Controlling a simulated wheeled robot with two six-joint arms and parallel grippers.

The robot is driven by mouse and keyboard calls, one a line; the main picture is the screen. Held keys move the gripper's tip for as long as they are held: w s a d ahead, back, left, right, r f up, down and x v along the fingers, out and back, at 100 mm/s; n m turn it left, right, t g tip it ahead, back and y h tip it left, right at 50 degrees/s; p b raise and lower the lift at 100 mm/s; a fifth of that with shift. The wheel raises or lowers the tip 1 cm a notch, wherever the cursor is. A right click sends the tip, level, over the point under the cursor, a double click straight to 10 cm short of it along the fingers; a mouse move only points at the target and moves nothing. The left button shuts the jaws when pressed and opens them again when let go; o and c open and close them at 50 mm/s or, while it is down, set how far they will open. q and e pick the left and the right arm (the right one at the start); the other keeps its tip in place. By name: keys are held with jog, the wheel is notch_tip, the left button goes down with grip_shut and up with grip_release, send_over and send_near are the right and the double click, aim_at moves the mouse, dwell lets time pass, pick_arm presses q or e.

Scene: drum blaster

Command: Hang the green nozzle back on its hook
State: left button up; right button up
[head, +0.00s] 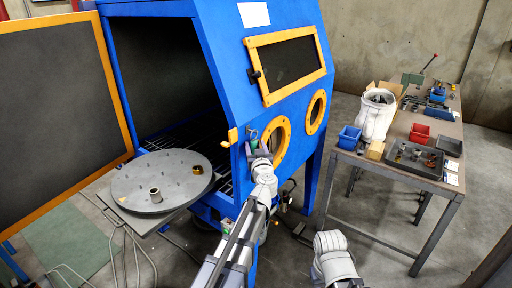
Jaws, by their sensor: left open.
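The blue blast cabinet (225,75) stands in the middle of the head view with its side door open. A small green piece (253,134), which looks like the green nozzle, shows at the cabinet's front, just left of the left orange-rimmed arm hole (275,141). My left gripper (254,148) is open just below the green piece, close to the cabinet front. The hook is too small and covered to make out, so I cannot tell whether the nozzle hangs on it. My right arm shows at the bottom, but its gripper does not.
A round grey turntable (150,190) juts out at the cabinet's open side, beside the orange-framed door (55,120). At the right, a workbench (385,166) carries a white sack (376,115), a blue bin (349,137) and a dark tray (414,158).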

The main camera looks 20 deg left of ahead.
pick_arm(q)
jog(key=v, duration=0.8)
jog(key=d+m+t+h, duration=0.1)
jog(key=d+m+h, duration=0.6)
jog(key=d+h, duration=0.3)
jog(key=s+d+f+m+g+h, duration=0.2)
jog(key=s+d+f+g+h, duration=0.15)
jog(key=f, duration=0.35)
jog(key=s+a+f+g+y, duration=0.1)
jog(key=s+f+g+y, duration=0.1)
jog(key=s+f+g, duration=0.7)
jog(key=s+a+f+n+g+y, duration=0.4)
jog(key=s+a+f, duration=0.2)
jog(key=s+a, duration=0.4)
jog(key=s+d+m, duration=0.2)
jog(key=s+d, duration=0.1)
jog(key=d, duration=0.3)
jog(key=s+d+m+g+y, duration=0.1)
jog(key=s+d, duration=0.2)
jog(key=d, duration=0.3)
jog(key=shift+s+d+m, duration=0.2)
jog(key=shift+s+m, duration=0.15)
jog(key=shift+m, duration=0.05)
